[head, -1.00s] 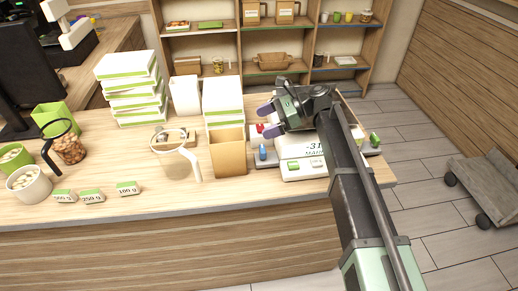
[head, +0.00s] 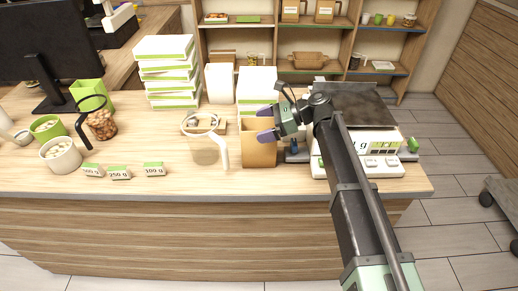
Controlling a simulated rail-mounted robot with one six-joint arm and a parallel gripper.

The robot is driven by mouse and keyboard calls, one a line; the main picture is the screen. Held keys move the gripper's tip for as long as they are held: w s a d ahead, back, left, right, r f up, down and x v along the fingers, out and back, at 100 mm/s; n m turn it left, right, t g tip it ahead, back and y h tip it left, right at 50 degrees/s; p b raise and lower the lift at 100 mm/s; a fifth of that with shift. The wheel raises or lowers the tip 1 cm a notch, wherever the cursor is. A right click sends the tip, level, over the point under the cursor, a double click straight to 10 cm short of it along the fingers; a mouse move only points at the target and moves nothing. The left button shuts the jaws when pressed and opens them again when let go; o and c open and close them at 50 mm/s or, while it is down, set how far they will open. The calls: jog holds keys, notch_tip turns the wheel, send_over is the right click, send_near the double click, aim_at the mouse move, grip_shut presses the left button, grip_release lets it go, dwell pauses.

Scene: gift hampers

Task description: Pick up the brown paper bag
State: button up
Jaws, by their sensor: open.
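The brown paper bag (head: 258,154) stands upright on the wooden counter, its open top facing up. My gripper (head: 267,123) is open, its two purple-tipped fingers pointing left at the bag's upper right part. The fingertips overlap the bag's top in this view. I cannot tell whether they touch it or are in front of it. The bag's upper right edge is partly hidden by my gripper.
A white scale (head: 386,165) with a dark plate stands right of the bag. A clear scoop or jug with a white handle (head: 222,152) stands close on its left. Green-and-white boxes (head: 257,85) are behind. Small labelled weights (head: 154,169) lie front left.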

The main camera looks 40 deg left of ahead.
jog(key=c, duration=1.4)
jog(key=shift+r, duration=0.15)
